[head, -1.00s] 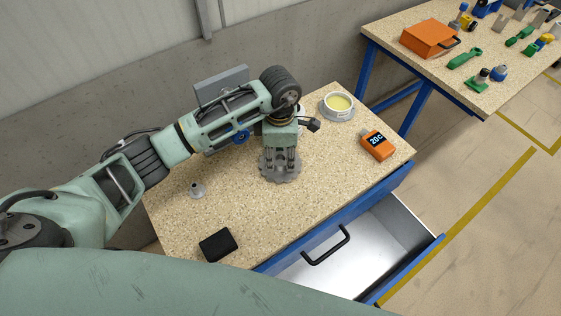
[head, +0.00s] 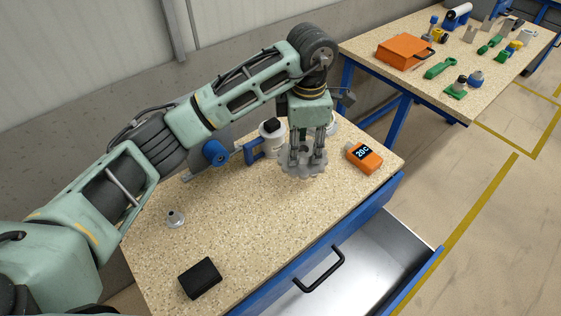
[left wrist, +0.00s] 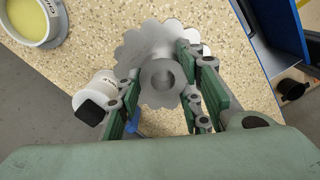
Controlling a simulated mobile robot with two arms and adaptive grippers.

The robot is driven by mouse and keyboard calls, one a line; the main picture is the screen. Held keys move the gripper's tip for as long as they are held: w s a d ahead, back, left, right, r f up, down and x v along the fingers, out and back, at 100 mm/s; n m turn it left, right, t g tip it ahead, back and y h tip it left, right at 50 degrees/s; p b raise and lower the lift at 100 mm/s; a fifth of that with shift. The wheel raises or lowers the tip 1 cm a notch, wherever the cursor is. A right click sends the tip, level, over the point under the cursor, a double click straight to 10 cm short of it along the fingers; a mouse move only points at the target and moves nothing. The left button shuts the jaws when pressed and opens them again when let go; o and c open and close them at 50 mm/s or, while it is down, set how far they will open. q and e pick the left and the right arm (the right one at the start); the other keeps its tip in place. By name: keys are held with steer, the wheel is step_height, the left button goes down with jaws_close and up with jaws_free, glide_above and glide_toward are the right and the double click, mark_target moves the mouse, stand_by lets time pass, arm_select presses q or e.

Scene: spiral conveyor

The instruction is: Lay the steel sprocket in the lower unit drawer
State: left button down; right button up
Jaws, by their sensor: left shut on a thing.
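The steel sprocket (head: 303,167) is a grey toothed disc with a raised hub. My left gripper (head: 308,155) points down and is shut on it, holding it above the speckled bench top. In the left wrist view the sprocket (left wrist: 150,50) lies between the green-backed fingers (left wrist: 168,88), which hold it at its hub. My right gripper is not in view.
An orange box marked 20C (head: 364,158) lies right of the sprocket. A white bottle with a black cap (head: 271,136) stands behind it. A second bench (head: 400,82) with several tools stands beyond.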

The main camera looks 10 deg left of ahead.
arm_select(q)
steer(key=shift+w+d+r, duration=0.35)
steer(key=shift+d+r, duration=0.35)
steer(key=shift+d, duration=0.15)
steer(key=shift+a, duration=0.2)
steer(key=s+a+f+m, duration=0.1)
steer(key=s+a+m, duration=1.3)
steer(key=s+m, duration=0.4)
steer(key=m, duration=0.3)
steer(key=shift+s+m, duration=0.2)
steer(key=shift+m, duration=0.1)
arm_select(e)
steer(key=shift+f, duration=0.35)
arm_select(q)
steer(key=shift+f, duration=0.1)
steer(key=shift+a, duration=0.15)
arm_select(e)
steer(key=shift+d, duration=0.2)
